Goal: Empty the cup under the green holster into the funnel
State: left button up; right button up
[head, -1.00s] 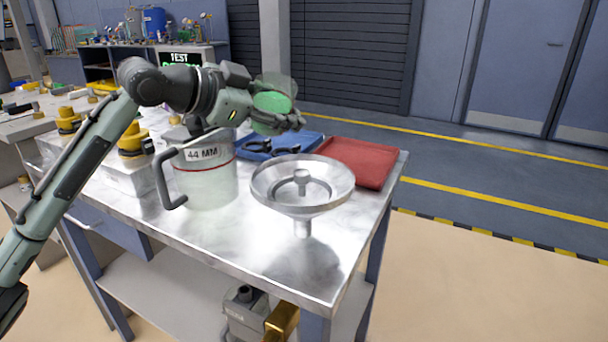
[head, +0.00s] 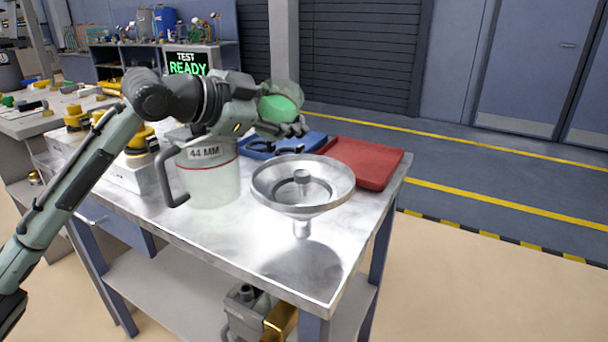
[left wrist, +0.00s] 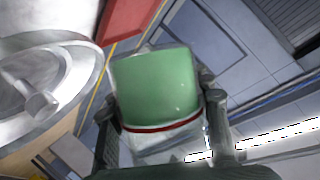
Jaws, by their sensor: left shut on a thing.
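My left gripper (head: 290,127) is shut on a clear cup (head: 279,88) holding green liquid (head: 279,108). In the head view the cup is tilted, with the liquid slanted, held above the table behind the funnel. The steel funnel (head: 268,197) stands over the table with a small post in its middle. In the left wrist view the cup (left wrist: 162,146) sits between both fingers, a red line around it, green liquid (left wrist: 157,85) inside. The funnel (left wrist: 88,82) is to the left there, apart from the cup. No green holster can be made out. My right gripper is out of view.
A white jug marked 44 MM (head: 212,185) stands left of the funnel. Behind are a blue tray (head: 313,139) with a dark tool and a red tray (head: 378,178). Yellow-topped parts (head: 139,143) stand at left. The table's front right is clear.

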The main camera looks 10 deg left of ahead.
pick_arm(q)
jog(key=shift+s, duration=0.15)
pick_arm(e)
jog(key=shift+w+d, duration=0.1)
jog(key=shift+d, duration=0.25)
pick_arm(q)
jog(key=shift+d+f+m, duration=0.1)
jog(key=shift+f+m, duration=0.05)
jog(key=shift+m, duration=0.25)
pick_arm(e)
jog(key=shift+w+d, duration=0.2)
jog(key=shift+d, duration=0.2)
pick_arm(q)
jog(key=shift+f+t, duration=0.1)
jog(key=shift+t, duration=0.2)
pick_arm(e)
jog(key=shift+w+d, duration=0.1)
